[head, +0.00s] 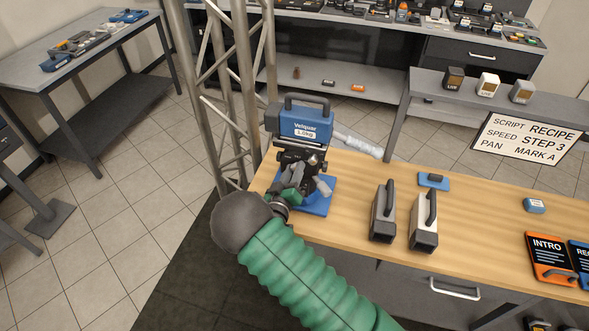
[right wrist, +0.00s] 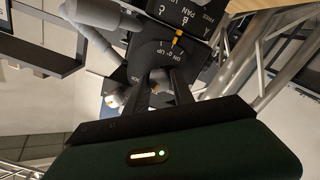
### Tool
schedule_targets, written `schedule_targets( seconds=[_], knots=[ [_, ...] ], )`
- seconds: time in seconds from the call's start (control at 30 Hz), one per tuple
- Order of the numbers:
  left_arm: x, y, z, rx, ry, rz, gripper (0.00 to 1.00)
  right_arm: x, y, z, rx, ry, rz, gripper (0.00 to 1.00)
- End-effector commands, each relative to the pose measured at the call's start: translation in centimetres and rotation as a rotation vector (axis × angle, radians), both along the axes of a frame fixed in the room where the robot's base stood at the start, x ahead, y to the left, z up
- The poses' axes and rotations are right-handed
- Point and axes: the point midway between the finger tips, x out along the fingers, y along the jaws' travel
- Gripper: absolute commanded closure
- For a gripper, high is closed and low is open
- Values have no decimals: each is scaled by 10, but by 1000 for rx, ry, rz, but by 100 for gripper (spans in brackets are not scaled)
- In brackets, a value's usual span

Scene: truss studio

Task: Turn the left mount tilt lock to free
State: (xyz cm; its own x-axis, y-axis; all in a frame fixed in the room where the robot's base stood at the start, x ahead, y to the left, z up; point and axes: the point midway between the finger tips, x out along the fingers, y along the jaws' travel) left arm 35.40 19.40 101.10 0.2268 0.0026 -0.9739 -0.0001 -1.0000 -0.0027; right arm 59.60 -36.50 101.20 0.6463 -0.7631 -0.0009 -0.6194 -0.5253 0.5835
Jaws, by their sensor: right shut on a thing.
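The left mount (head: 302,160) stands on a blue base plate (head: 318,204) at the left end of the wooden bench, with a blue weight (head: 304,125) reading "Velquar 1.0kg" on top. A pale handle (head: 357,145) sticks out to its right. In the right wrist view the mount's black dial face (right wrist: 158,52) shows a scale and an orange mark (right wrist: 177,40); "PAN" and "FREE" are lettered above. My right gripper (head: 290,196) is at the mount's near side, its fingers (right wrist: 166,82) shut on the tilt lock, which they mostly hide. Its setting cannot be read. My left gripper is out of view.
A metal truss (head: 228,90) rises close behind and left of the mount. Cards (head: 551,260) lie at the bench's right end.

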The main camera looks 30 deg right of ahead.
Motion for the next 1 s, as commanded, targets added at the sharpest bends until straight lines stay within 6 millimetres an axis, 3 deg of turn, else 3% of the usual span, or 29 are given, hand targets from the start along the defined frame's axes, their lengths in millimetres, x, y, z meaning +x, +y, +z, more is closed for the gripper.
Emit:
schedule_targets(
  seconds=[0.6,1.0],
  knots=[
    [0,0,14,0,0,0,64,1,6,-8,-370,455,12,100],
    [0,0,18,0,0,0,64,2,6,-10,-555,670,15,100]
  ],
)
